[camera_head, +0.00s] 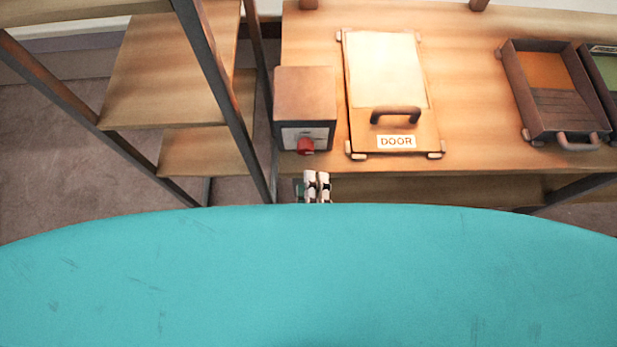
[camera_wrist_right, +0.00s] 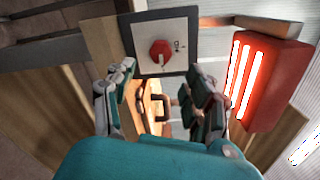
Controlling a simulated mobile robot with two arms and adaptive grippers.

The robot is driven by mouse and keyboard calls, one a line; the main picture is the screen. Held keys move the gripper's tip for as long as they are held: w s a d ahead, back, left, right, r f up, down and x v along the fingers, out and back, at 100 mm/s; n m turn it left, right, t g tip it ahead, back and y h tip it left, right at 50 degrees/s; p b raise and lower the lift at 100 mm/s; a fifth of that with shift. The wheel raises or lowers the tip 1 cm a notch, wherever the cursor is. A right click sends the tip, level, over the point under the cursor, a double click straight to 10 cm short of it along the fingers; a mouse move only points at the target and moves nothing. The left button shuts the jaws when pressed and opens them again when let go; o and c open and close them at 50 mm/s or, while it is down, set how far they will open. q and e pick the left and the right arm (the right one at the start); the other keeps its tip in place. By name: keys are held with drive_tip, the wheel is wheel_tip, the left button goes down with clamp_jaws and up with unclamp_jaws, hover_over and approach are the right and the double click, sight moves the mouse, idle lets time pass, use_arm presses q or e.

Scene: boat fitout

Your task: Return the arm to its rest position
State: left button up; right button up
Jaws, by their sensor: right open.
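My right gripper (camera_head: 317,187) shows in the head view just beyond the edge of my teal body, at the front edge of the workbench. It is below and close to the box (camera_head: 305,92) with a red knob (camera_head: 305,146). In the right wrist view its two fingers (camera_wrist_right: 162,98) are spread apart with nothing held between them. The red knob (camera_wrist_right: 160,52) on its grey plate sits beyond and above the fingertips, apart from them. Most of the right arm is hidden in the head view. My left gripper is in neither view.
On the workbench (camera_head: 470,110) lie a panel marked DOOR (camera_head: 396,142) with a dark handle (camera_head: 395,112) and a dark tray (camera_head: 541,130). A wooden shelf unit (camera_head: 160,80) stands at the left. A red unit with glowing bars (camera_wrist_right: 290,85) is right of the fingers.

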drive_tip(key=shift+f, duration=0.1)
wheel_tip(320, 180, down, 28)
drive_tip(key=s+d+n+g+y, duration=0.25)
drive_tip(key=n+g+y, duration=0.35)
drive_tip(key=n, duration=1.1)
drive_tip(key=s+d+f+n+g+h, duration=0.6)
drive_tip(key=s+d+f+n+g, duration=0.2)
drive_tip(key=s+d+f, duration=0.9)
drive_tip(key=d+f+g, duration=0.2)
drive_tip(key=d+f, duration=0.1)
drive_tip(key=shift+s+d, duration=0.25)
drive_tip(key=shift+d, duration=0.1)
